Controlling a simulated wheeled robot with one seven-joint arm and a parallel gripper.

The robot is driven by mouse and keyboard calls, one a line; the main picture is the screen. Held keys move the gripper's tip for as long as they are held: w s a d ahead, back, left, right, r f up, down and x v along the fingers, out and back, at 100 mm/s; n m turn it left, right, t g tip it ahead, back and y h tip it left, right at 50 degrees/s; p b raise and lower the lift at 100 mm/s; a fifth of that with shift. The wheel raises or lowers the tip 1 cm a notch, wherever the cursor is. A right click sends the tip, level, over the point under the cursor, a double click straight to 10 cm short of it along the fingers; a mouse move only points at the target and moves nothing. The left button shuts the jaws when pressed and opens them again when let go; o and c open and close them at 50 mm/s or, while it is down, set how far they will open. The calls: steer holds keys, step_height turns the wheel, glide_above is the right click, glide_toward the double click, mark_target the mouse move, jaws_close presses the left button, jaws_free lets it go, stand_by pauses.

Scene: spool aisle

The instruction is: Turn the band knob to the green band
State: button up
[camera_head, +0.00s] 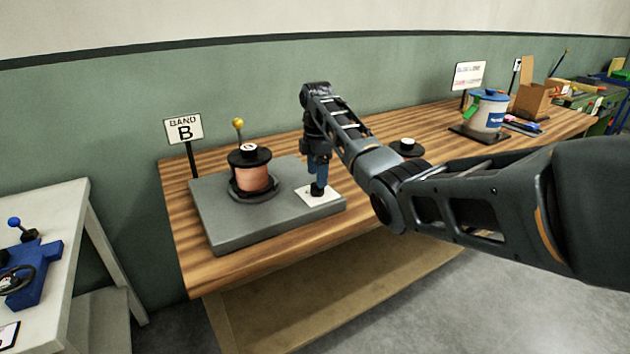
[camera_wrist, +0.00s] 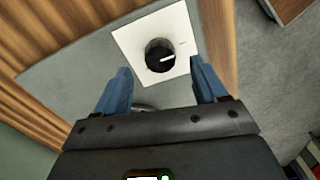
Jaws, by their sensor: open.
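The band knob is a round black knob with a white pointer line, on a white plate (camera_head: 332,197) at the right end of a grey base (camera_head: 225,222). In the wrist view the knob (camera_wrist: 160,56) lies just beyond and between my fingertips, and its pointer aims to the right. My gripper (camera_head: 318,182) points down over the plate. Its blue fingers (camera_wrist: 160,75) are open, one on each side of the knob, with no clear contact. In the head view my gripper partly covers the knob. I cannot make out a green band on the plate.
A copper-wire spool (camera_head: 252,180) and a yellow-balled lever (camera_head: 238,124) stand left of my gripper. A "BAND B" sign (camera_head: 184,130) stands behind. A black round piece (camera_head: 407,147), a white-and-blue tub (camera_head: 487,112) and a cardboard box (camera_head: 533,101) are farther right on the wooden bench.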

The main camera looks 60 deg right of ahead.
steer(key=shift+f, duration=1.7)
steer(key=c, duration=1.1)
